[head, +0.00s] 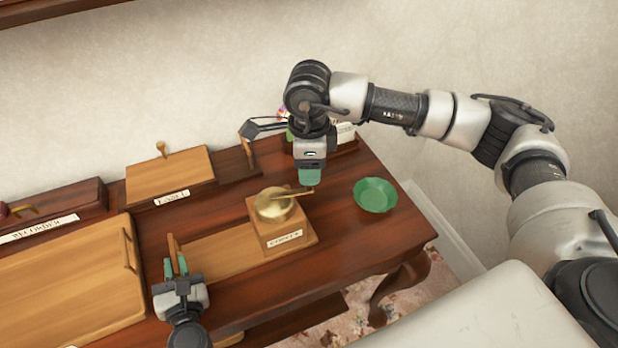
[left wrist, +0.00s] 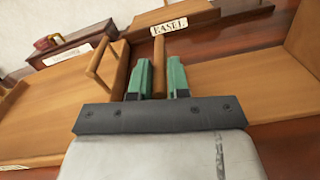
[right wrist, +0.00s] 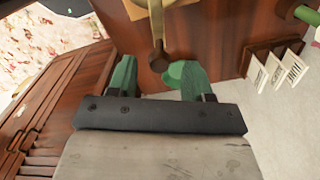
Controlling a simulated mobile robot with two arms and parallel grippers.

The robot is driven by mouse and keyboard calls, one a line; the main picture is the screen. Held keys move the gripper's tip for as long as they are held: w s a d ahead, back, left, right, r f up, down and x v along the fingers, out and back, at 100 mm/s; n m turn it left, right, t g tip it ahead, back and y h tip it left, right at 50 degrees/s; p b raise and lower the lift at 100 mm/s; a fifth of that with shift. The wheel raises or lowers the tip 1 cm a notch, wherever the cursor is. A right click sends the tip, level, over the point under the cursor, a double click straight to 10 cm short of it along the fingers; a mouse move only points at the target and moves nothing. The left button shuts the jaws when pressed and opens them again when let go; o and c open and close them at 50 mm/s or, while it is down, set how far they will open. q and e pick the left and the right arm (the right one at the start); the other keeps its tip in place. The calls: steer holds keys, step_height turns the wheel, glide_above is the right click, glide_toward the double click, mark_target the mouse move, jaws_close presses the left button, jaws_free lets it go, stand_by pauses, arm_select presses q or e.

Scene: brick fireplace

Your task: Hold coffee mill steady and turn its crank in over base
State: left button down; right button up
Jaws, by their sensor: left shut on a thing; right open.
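The coffee mill (head: 283,240) is a wooden box with a label and a brass dome (head: 273,205). Its crank (head: 297,193) points right. The mill stands on the right end of a flat wooden base (head: 222,251). A wooden upright post (head: 172,246) rises near the base's left end. My left gripper (head: 176,267) is shut on this post (left wrist: 159,62), between green fingers. My right gripper (head: 308,178) is open above the crank's outer end. In the right wrist view the crank's knob (right wrist: 159,60) lies just ahead of and between the open fingers, with no clear contact.
A green bowl (head: 375,195) stands right of the mill. A large board with a handle (head: 65,285) lies to the left. A wooden box with a peg (head: 168,175) is behind. White cards (right wrist: 272,72) stand in a holder. The table's front right edge is close to the mill.

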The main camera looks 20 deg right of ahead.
steer(key=shift+f, duration=2.3)
steer(key=shift+c, duration=0.2)
jaws_close()
